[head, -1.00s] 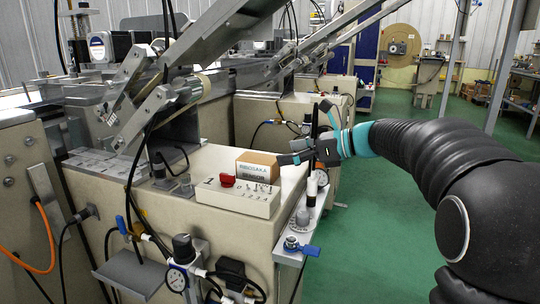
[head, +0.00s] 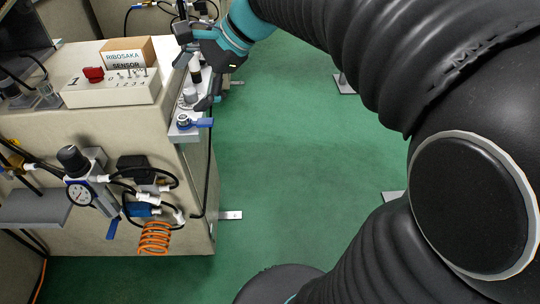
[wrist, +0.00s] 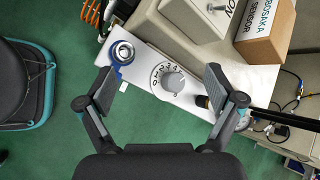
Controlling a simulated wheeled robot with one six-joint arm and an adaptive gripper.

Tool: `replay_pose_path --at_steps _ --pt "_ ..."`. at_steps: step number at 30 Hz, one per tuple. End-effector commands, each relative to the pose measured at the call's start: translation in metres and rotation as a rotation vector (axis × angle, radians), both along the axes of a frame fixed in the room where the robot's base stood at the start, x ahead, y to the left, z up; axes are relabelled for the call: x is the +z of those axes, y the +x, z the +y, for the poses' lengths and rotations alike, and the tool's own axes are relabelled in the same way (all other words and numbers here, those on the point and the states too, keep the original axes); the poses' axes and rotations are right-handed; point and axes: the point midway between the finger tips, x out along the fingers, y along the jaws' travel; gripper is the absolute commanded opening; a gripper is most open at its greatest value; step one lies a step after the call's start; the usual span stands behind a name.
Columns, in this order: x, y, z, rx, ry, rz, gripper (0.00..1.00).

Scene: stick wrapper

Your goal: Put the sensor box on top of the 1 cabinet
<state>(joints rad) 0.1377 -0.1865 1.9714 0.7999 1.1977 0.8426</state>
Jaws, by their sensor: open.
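The sensor box (head: 128,52) is a small brown carton with a white label reading RIBOSAKA SENSOR. It sits upright on top of the beige cabinet (head: 110,135), just behind a white switch panel (head: 112,90) marked 1. In the wrist view the box (wrist: 262,30) is at the top right, clear of my fingers. My gripper (head: 202,80) is to the right of the box, pointing down over the cabinet's side plate. In the wrist view my gripper (wrist: 160,90) has its two fingers spread wide, with nothing held between them.
A pressure gauge (head: 80,193), hoses and an orange coil (head: 155,236) stick out from the cabinet front. The green floor (head: 290,170) to the right is clear.

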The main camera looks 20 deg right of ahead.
Motion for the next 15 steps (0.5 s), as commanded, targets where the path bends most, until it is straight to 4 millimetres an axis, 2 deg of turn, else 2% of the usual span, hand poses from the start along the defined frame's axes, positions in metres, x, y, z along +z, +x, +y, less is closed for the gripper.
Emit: replay_pose_path --at_steps 1,9,15 --pt "-0.008 -0.020 -0.003 0.054 -0.085 -0.053 0.92" --pt "-0.063 -0.112 -0.043 0.453 -0.599 -0.330 0.92" --pt "-0.094 -0.158 -0.077 0.762 -0.926 -0.475 0.92"
